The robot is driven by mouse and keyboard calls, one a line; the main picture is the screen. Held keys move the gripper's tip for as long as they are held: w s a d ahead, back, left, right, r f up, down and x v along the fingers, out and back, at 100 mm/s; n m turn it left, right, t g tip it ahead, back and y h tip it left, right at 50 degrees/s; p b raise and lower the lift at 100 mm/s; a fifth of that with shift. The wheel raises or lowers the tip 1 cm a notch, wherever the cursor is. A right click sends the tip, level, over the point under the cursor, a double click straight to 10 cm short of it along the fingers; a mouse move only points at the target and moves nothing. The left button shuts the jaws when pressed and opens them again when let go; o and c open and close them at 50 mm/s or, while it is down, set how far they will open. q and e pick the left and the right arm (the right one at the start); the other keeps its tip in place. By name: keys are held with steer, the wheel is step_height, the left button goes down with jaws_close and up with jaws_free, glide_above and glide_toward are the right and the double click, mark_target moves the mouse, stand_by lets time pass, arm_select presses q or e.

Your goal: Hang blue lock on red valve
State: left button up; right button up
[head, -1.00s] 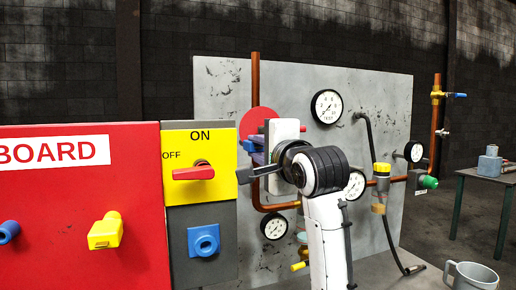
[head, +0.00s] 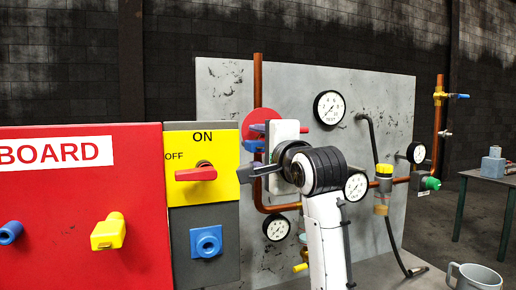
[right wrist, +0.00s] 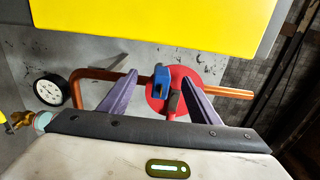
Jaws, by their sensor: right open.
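The red valve (head: 256,116) is a round red disc on the copper pipe, partly hidden behind my right gripper in the head view. In the right wrist view the red valve (right wrist: 183,82) lies between the finger ends. The small blue lock (right wrist: 161,74) shows against the red disc, apart from both fingers. Whether its shackle is around the valve cannot be told. My right gripper (right wrist: 160,103) is open, with one purple finger on each side of the lock and valve. In the head view my right gripper (head: 259,138) is at the valve. My left gripper is not in view.
A yellow switch panel (head: 222,148) with a red handle stands just left of my right gripper. The red board (head: 80,220) is further left. Gauges (head: 329,107) and a hanging hose (head: 369,150) are on the grey panel. A grey mug (head: 474,277) stands at the lower right.

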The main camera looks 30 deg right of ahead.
stand_by(0.4)
steer(key=v, duration=0.7)
stand_by(0.6)
stand_by(0.4)
